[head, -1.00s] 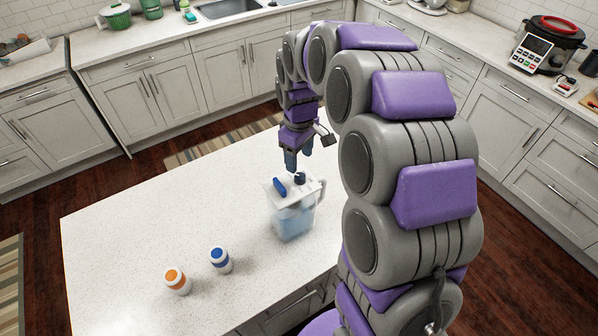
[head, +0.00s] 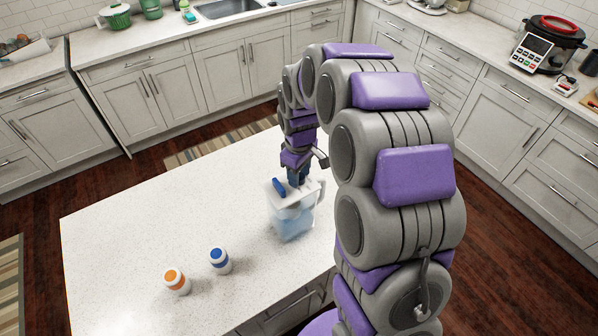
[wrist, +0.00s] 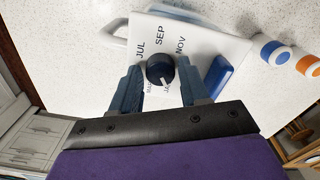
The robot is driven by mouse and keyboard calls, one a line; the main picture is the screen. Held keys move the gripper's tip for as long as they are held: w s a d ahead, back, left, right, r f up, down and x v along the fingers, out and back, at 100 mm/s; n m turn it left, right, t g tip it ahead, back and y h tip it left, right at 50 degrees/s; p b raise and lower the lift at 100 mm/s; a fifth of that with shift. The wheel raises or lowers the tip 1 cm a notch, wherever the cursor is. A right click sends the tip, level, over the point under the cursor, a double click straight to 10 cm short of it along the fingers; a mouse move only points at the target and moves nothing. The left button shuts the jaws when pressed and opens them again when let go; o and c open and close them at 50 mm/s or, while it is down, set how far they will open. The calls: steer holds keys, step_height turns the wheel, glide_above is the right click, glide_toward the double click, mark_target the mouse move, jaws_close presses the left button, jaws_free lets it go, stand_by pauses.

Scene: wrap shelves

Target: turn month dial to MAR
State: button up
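A clear pitcher (head: 292,222) of bluish water with a white lid (wrist: 205,45) stands on the island counter. A dark round month dial (wrist: 160,69) sits on the lid. Printed around it I can read JUL, SEP and NOV, with JAN and MAR partly hidden on the near side. A white mark on the dial appears to point toward JAN. My gripper (wrist: 160,72) is open, with one finger on each side of the dial and small gaps seeming to remain. In the head view my gripper (head: 298,180) is down at the lid, hiding the dial.
A blue tab (wrist: 217,75) lies on the lid beside the right finger. The pitcher's handle (head: 319,190) is at its right. An orange-capped bottle (head: 176,281) and a blue-capped bottle (head: 220,260) stand to the left. The counter (head: 150,220) is otherwise clear.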

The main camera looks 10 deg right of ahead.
steer(key=c, duration=0.7)
steer(key=shift+m, duration=0.6)
steer(key=m, duration=0.3)
steer(key=shift+m, duration=2.8)
steer(key=o, duration=1)
steer(key=shift+o, duration=0.2)
